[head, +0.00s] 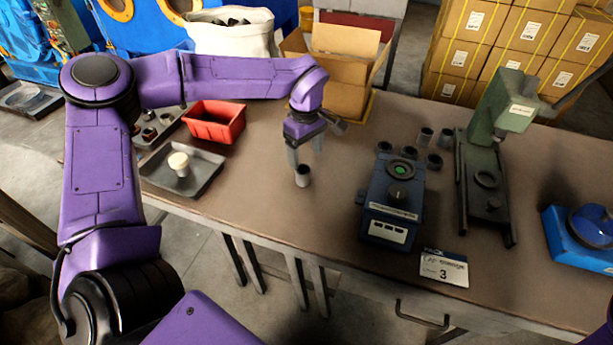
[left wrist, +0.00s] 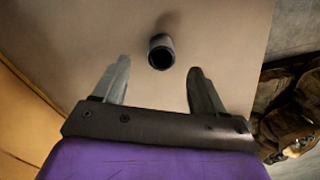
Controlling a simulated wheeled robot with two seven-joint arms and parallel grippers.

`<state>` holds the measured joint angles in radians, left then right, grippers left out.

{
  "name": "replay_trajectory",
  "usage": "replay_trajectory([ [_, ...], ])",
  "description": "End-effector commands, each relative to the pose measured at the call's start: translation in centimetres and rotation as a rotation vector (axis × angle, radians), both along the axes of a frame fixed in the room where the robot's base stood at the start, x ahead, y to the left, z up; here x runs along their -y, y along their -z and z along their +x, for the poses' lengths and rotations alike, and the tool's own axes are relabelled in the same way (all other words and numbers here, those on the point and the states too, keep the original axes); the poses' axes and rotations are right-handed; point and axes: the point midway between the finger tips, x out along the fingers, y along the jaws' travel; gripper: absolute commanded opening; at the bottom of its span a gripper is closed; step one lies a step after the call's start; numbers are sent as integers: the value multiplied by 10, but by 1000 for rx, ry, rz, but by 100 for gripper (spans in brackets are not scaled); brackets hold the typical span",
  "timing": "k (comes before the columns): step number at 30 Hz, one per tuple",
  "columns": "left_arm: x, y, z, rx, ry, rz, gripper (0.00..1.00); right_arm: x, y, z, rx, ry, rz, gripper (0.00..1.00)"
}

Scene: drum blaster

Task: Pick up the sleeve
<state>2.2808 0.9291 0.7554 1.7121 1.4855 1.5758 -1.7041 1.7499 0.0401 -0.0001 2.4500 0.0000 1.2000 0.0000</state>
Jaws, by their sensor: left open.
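A small dark grey sleeve (head: 303,176) stands upright on the brown table, left of the blue machine. It also shows in the left wrist view (left wrist: 161,52), hollow, beyond the fingertips and roughly between their lines. My left gripper (head: 305,150) is above the sleeve, fingers pointing down; in the left wrist view its two fingers (left wrist: 160,78) are apart with nothing between them. Several similar sleeves (head: 425,136) stand behind and beside the blue machine. My right gripper is not in view.
A blue machine (head: 392,205) with a green-lit top and a green press (head: 484,180) stand to the right. A red bin (head: 215,122) and a grey tray (head: 207,176) with a white-topped piece are at left. An open carton (head: 335,65) is behind. Bare table (head: 255,185) surrounds the sleeve.

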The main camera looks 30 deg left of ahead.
Motion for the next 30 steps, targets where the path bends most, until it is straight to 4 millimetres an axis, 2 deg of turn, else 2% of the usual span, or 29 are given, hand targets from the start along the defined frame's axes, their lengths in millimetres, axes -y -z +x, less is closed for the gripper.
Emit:
replay_trajectory([
  [13, -8, 67, 2, -2, -1, 0, 71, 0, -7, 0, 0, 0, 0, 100],
  [21, -7, 73, 3, 2, 0, 1, 71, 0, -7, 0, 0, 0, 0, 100],
  [23, -7, 73, 3, 1, 0, 1, 55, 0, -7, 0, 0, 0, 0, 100],
  [27, -7, 73, 3, 1, 0, 1, 9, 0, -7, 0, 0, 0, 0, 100],
  [28, -7, 73, 3, 1, 0, 1, 2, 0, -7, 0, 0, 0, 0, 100],
  [30, -7, 73, 3, 1, 0, 1, 2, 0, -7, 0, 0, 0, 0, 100],
])
